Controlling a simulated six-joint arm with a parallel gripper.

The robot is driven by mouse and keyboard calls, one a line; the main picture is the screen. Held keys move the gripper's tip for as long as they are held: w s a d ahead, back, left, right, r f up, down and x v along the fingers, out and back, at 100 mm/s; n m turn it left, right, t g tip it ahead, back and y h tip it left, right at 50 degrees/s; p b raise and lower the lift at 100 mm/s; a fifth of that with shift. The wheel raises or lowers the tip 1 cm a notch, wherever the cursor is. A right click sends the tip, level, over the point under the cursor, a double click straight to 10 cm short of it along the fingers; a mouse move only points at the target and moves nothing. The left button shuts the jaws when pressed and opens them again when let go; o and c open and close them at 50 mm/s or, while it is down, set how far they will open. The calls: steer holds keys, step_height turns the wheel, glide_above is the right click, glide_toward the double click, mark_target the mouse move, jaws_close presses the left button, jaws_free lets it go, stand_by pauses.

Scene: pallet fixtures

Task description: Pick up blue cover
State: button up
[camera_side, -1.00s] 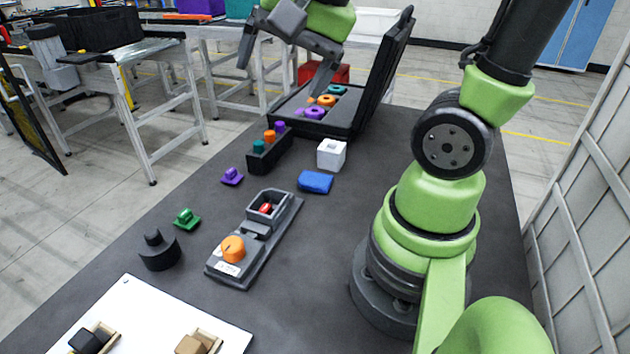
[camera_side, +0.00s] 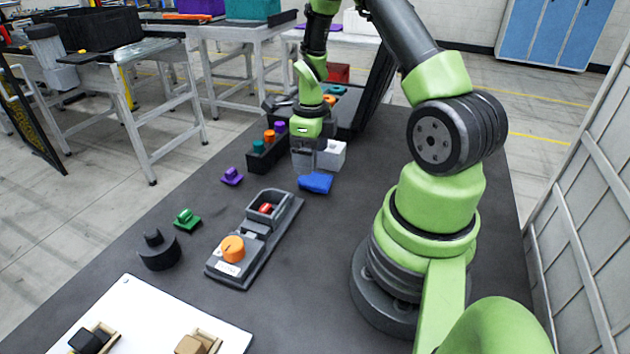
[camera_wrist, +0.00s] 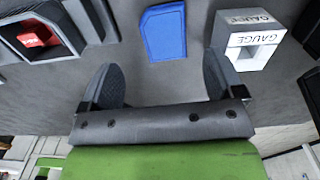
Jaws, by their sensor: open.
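The blue cover (camera_side: 316,184) lies flat on the dark table in the side view, in front of the white gauge block. In the wrist view the blue cover (camera_wrist: 164,32) is at the top middle, beyond the fingertips. My gripper (camera_side: 304,165) hangs pointing down just behind the blue cover in the side view and hides part of the gauge block. In the wrist view my gripper (camera_wrist: 160,84) has its two fingers wide apart with nothing between them. The blue cover is apart from both fingers in that view.
The white gauge block (camera_wrist: 247,38) stands right of the cover in the wrist view. The grey fixture (camera_side: 258,240) holds a red part (camera_wrist: 32,36) and an orange knob (camera_side: 232,248). A black rack (camera_side: 267,153) with coloured pegs stands left of my gripper. Table right of the cover is clear.

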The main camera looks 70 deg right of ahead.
mark_target(315, 179)
steer(key=f, duration=0.6)
steer(key=shift+s+d+f, duration=0.2)
steer(key=shift+s+d, duration=0.05)
steer(key=shift+c, duration=0.4)
steer(key=c, duration=0.9)
